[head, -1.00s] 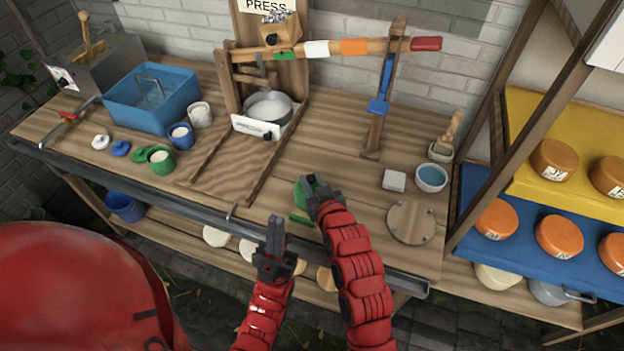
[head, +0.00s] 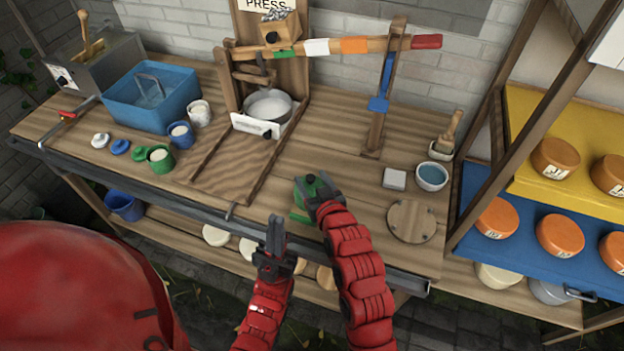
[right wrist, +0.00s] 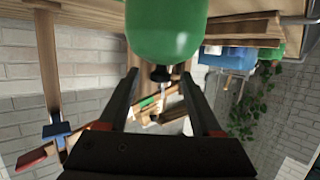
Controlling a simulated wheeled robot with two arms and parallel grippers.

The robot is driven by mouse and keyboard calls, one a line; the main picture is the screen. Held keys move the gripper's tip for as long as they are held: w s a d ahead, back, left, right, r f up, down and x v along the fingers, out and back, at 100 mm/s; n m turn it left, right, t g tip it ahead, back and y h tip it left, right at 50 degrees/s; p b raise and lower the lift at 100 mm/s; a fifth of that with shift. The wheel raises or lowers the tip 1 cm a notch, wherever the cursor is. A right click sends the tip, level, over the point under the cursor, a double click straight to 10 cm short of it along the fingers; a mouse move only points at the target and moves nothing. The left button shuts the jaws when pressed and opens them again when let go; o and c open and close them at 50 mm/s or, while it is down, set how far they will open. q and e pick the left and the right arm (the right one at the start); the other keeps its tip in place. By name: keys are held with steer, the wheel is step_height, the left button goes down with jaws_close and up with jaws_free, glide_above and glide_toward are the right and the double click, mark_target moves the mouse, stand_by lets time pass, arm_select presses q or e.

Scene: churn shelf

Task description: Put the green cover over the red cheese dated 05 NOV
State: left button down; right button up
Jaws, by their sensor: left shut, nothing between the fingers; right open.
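The green cover (head: 304,186) stands on the worktop's front part, partly hidden by my right gripper (head: 322,192). In the right wrist view the cover (right wrist: 167,28) is a rounded green dome with a dark knob (right wrist: 160,73). My right gripper is open, and its fingers reach either side of the knob in that view; contact cannot be told. My left gripper (head: 276,232) is shut and empty in front of the worktop's edge. Orange-red cheeses (head: 497,219) with white labels sit on the rack at right; I cannot read the dates, so the 05 NOV cheese is not identifiable.
The rack has a blue shelf (head: 477,256) and a yellow shelf (head: 540,107). A round board (head: 411,222), a blue-filled bowl (head: 432,177) and a small white block (head: 394,180) lie right of the cover. The press (head: 268,105) stands behind. A wooden post (head: 377,130) rises nearby.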

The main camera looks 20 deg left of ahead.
steer(key=shift+s+d, duration=0.25)
steer(key=shift+s, duration=0.1)
steer(key=b+v, duration=0.1)
steer(key=v, duration=0.3)
steer(key=shift+s+d+b, duration=0.1)
steer(key=shift+s+b, duration=0.1)
steer(key=shift+b, duration=0.15)
steer(key=p+v, duration=1)
steer(key=v, duration=0.2)
steer(key=shift+w+r, duration=0.1)
